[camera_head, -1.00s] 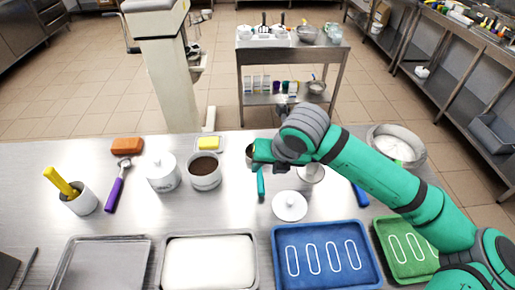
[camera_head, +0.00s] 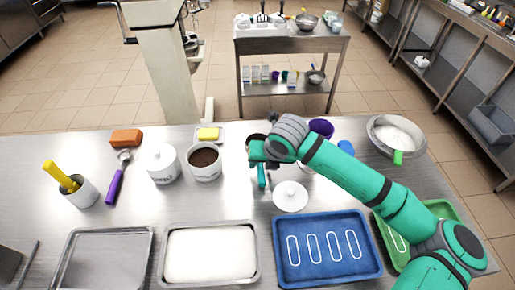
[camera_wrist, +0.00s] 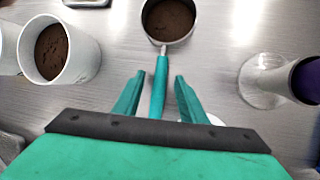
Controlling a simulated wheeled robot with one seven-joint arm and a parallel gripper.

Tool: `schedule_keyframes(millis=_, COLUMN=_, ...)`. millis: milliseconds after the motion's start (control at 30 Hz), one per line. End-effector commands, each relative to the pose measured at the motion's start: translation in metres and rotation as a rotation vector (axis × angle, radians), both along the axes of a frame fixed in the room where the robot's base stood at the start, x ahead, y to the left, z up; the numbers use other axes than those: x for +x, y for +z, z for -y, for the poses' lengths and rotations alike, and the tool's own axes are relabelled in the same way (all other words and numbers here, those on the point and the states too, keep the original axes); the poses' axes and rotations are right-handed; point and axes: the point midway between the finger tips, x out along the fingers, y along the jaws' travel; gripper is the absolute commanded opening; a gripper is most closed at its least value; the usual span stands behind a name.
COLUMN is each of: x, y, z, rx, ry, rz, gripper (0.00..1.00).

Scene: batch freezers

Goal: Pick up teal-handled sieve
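The teal-handled sieve lies on the steel table, its teal handle (camera_head: 262,176) pointing toward the front in the head view. In the wrist view its round metal head (camera_wrist: 168,22) holds brown powder, and the handle (camera_wrist: 159,85) runs down between my fingers. My gripper (camera_wrist: 160,95) is open, with one teal finger on each side of the handle and visible gaps between. In the head view my gripper (camera_head: 263,160) is over the handle's upper part and hides much of the sieve head.
A white lidded pot (camera_head: 163,166) and a white cup of brown powder (camera_head: 205,163) stand left. A white lid (camera_head: 290,196) lies just right of the handle. A purple cup (camera_head: 321,127) stands behind my arm. Trays, including a blue tray (camera_head: 326,281), line the front.

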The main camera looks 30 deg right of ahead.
Motion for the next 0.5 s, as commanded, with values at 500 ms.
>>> schedule_keyframes(millis=500, x=-0.0001, y=-0.0073, z=0.0060, rx=0.000, ry=-0.011, rz=0.000, gripper=0.00)
